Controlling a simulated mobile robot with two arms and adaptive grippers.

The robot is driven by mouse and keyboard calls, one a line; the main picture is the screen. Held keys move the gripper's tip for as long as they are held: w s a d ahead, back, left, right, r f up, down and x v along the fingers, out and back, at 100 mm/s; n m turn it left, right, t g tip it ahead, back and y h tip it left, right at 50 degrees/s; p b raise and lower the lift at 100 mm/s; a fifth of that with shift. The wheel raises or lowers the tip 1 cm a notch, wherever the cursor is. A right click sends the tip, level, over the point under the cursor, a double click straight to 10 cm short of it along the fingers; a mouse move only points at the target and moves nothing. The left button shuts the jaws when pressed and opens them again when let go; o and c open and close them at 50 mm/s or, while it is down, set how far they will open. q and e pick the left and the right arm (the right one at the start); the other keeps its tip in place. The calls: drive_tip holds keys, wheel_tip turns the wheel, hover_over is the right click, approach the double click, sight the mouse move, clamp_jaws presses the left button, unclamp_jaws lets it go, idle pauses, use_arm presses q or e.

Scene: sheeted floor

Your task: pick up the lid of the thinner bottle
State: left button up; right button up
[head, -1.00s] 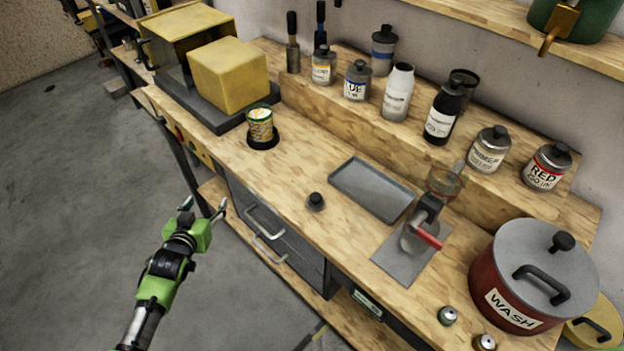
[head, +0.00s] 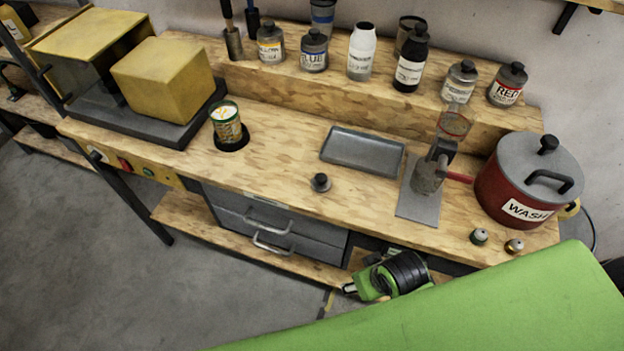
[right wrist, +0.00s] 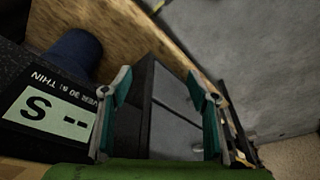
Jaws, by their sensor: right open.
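A white bottle (head: 361,55) with a dark top opening or cap stands on the raised shelf. A dark bottle (head: 411,62) stands to its right. I cannot read for certain which label says thinner. My right gripper (head: 350,289) is low at the front edge of the bench, below and apart from the cap. In the right wrist view it is open and empty (right wrist: 162,100), facing the drawers. My left gripper is not in view.
A grey tray (head: 362,152), a stand with a red handle (head: 430,178) and a red WASH pot (head: 524,207) occupy the right of the bench. A can (head: 226,122) stands at left. Drawers (head: 270,225) are below. A dark labelled panel (right wrist: 45,110) is close to my right gripper.

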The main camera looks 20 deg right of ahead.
drive_tip(key=w+a+r+m+g+y, duration=0.1)
drive_tip(key=w+a+r+m+y, duration=0.35)
drive_tip(key=w+a+r, duration=0.85)
wheel_tip(320, 180, up, 16)
drive_tip(key=m+g+h, duration=0.2)
drive_tip(key=m+h, duration=0.3)
drive_tip(key=m, duration=0.8)
hover_over(321, 177)
drive_tip(key=f, duration=0.2)
drive_tip(key=f+p, duration=0.1)
drive_tip(key=f, duration=0.5)
drive_tip(key=shift+w+a+f+p, duration=0.1)
drive_tip(key=shift+w+f+p, duration=0.15)
drive_tip(key=shift+w+p, duration=0.1)
drive_tip(key=f, duration=0.1)
drive_tip(key=f+p, duration=0.1)
drive_tip(key=f, duration=0.3)
drive_tip(key=shift+s+p, duration=0.35)
drive_tip(key=shift+p, duration=0.05)
drive_tip(key=shift+f, duration=0.15)
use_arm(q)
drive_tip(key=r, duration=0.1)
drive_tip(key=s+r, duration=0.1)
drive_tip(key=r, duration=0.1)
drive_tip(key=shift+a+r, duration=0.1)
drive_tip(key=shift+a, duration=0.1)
use_arm(e)
drive_tip(key=c, duration=0.9)
